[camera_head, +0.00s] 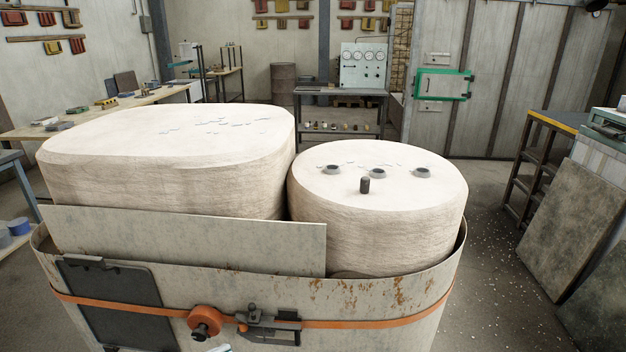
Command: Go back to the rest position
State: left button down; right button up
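Neither of my grippers shows clearly in the head view. A small pale and greenish bit (220,348) pokes in at the bottom edge, and I cannot tell what it is. In front stands a large metal container (390,300) with an orange strap around it. It holds a wide pale block (150,140) on the left and a round pale block (440,185) on the right. The round block has three grey rings (377,173) and a dark upright peg (365,185) on top. No ladle is in view.
An orange knob (205,318) and a dark clamp (270,325) stick out from the container's front. A workbench (150,97) stands at the back left, and a gauge panel (364,65) at the back. A shelf (540,150) and leaning slabs (575,225) are on the right. Floor between is open.

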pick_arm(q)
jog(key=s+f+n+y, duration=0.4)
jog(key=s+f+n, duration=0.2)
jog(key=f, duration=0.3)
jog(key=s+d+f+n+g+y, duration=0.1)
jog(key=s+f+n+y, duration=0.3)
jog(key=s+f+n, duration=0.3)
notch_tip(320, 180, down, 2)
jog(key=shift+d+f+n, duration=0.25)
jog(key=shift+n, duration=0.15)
